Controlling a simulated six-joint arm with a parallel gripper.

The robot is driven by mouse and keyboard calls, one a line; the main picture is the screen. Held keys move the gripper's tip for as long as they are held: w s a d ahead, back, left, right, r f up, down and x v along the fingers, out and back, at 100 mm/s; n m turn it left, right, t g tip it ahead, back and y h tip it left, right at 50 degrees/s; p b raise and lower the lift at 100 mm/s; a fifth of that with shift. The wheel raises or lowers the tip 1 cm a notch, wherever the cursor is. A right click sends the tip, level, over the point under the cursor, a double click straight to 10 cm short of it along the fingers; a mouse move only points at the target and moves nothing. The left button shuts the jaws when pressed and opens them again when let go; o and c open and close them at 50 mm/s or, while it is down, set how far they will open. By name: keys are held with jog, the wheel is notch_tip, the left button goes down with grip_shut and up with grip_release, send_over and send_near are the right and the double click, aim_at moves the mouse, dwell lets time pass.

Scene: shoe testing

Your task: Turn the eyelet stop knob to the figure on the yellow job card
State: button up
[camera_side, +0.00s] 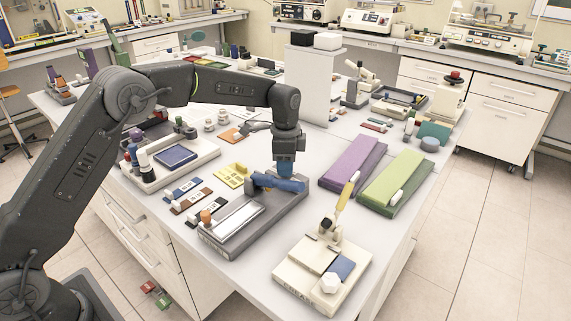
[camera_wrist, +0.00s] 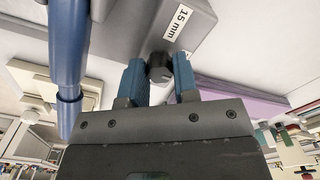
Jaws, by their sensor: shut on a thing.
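The dark eyelet stop knob (camera_wrist: 159,66) sits between the blue fingertips of my gripper (camera_wrist: 160,78) in the wrist view, at the edge of a grey machine body (camera_wrist: 125,25). My gripper is shut on it. A white label reading "15 mm" (camera_wrist: 177,22) is on the grey body beside the knob. In the side view my gripper (camera_side: 286,168) points down at the far end of the grey machine (camera_side: 240,243) and hides the knob. The yellow job card (camera_side: 231,176) lies on the table left of the gripper; its figure is too small to read.
A blue bar (camera_side: 272,182) on the grey machine lies close by my gripper. A cream machine (camera_side: 300,272) with a yellow lever stands at front right. Purple (camera_side: 345,165) and green (camera_side: 395,180) blocks lie to the right. A tray (camera_side: 150,180) stands left.

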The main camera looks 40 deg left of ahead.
jog(key=shift+n, duration=0.4)
jog(key=n, duration=0.3)
jog(key=shift+n, duration=0.4)
jog(key=n, duration=0.4)
jog(key=shift+n, duration=0.3)
jog(key=n, duration=0.8)
jog(key=shift+n, duration=0.3)
jog(key=o, duration=0.9)
jog(key=shift+r, duration=0.1)
notch_tip(320, 180, up, 14)
jog(key=shift+f, duration=0.15)
